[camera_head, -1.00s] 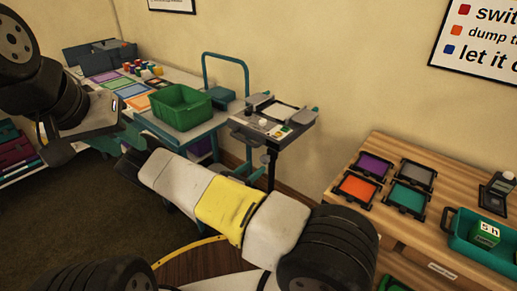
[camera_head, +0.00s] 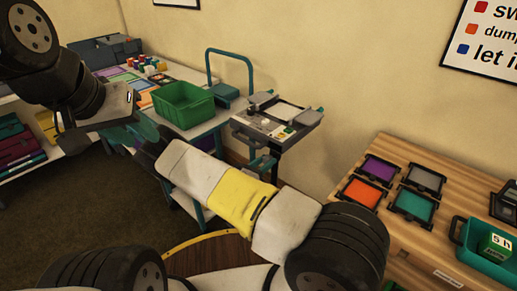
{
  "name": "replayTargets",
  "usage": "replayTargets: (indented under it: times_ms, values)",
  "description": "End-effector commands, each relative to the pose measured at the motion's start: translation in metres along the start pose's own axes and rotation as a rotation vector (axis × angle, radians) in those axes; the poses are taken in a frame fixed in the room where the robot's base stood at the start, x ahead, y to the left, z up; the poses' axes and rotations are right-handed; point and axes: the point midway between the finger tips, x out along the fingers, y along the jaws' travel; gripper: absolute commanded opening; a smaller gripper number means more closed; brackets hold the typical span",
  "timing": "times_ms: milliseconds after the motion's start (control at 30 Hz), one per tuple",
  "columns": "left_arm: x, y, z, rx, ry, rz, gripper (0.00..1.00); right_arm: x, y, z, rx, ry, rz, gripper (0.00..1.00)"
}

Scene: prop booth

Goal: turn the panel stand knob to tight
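The panel stand (camera_head: 295,117) is a grey tray-topped stand by the wall, right of the green bin. Small white and dark parts (camera_head: 266,121) sit on its top; I cannot tell which part is the knob or how it is set. My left gripper (camera_head: 72,138) is at the left, well away from the stand, and its fingers are too dark to read. My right arm, with a yellow band, reaches left across the middle in front of the stand. Its gripper end (camera_head: 148,150) is dark, below the green bin in the picture, and its fingers are unclear.
A green bin (camera_head: 184,106) stands on a table with coloured mats and small pots. A teal-handled cart (camera_head: 229,57) is behind it. A wooden table (camera_head: 375,222) at the right holds coloured trays and a teal crate (camera_head: 480,258). Dark floor is open at the left.

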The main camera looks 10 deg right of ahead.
Motion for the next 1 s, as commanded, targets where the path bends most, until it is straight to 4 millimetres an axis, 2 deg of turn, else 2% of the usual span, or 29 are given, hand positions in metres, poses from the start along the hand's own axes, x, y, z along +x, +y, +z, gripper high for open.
replayTargets:
  times_ms: [267,467,1000]
  values:
    - [0.0000,0.0000,0.0000,0.000,0.000,0.000,0.36,-0.0001,0.0003,0.0000,0.021,0.000,0.001,0.00]
    - [0.0000,0.0000,0.0000,0.000,0.000,0.000,0.36,-0.0002,0.0004,0.0001,0.106,0.000,0.001,0.00]
    - [0.0000,0.0000,0.0000,0.000,0.000,0.000,0.36,0.0000,0.0001,-0.0002,0.584,0.000,0.000,0.00]
